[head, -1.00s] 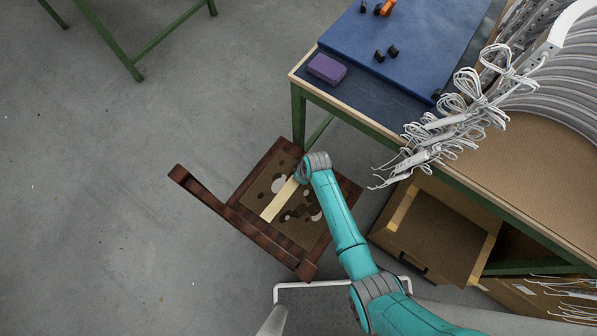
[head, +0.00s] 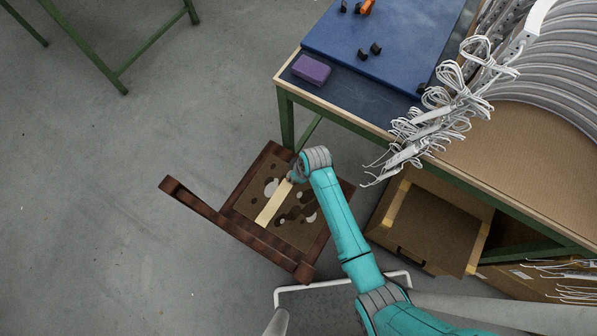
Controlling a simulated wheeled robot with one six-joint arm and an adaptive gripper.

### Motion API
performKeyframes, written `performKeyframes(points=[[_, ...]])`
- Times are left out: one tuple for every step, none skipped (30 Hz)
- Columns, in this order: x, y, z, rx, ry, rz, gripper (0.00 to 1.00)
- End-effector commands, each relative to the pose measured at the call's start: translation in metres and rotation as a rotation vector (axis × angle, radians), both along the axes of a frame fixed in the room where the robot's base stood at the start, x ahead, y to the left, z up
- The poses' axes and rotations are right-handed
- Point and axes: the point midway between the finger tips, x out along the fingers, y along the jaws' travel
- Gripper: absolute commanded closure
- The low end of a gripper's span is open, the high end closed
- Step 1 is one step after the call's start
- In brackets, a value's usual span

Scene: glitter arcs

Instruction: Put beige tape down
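The beige tape (head: 273,203) is a pale, straight strip above or on the patterned seat of a dark wooden chair (head: 220,219). In the head view I cannot tell whether it touches the seat. My gripper (head: 291,180) is at the strip's upper right end, pointing down, mostly hidden under my teal wrist. The fingers are too small and covered to show whether they are shut on the tape.
A green-framed workbench (head: 350,115) stands behind and right, with a blue board (head: 400,30), a purple block (head: 311,69) and bundled white cables (head: 440,110). An open cardboard box (head: 425,225) sits right of the chair. Grey floor (head: 90,240) is clear at left.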

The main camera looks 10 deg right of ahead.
Motion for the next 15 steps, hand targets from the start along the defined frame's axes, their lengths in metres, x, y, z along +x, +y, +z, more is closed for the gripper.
performKeyframes(points=[[-0.001,-0.003,0.009,0.001,-0.003,-0.002,0.69],[-0.002,-0.004,0.014,0.001,-0.003,-0.002,0.69],[-0.003,-0.005,0.02,0.001,-0.003,-0.002,0.69],[-0.004,-0.006,0.025,0.001,-0.003,-0.002,0.69],[-0.005,-0.007,0.028,0.0,-0.001,-0.001,0.69],[-0.006,-0.009,0.033,0.0,-0.001,-0.001,0.69],[-0.007,-0.009,0.036,0.0,-0.001,-0.001,0.69],[-0.008,-0.01,0.039,0.0,0.0,-0.001,0.69],[-0.008,-0.011,0.042,0.0,-0.001,-0.001,0.69],[-0.008,-0.011,0.044,0.001,0.0,-0.001,0.69],[-0.009,-0.011,0.045,0.0,0.0,-0.001,0.69],[-0.009,-0.012,0.046,0.0,0.002,-0.001,0.69],[-0.009,-0.012,0.047,0.0,0.002,-0.001,0.69],[-0.01,-0.012,0.048,0.001,0.001,-0.001,0.69],[-0.01,-0.012,0.048,0.001,0.001,-0.001,0.69]])
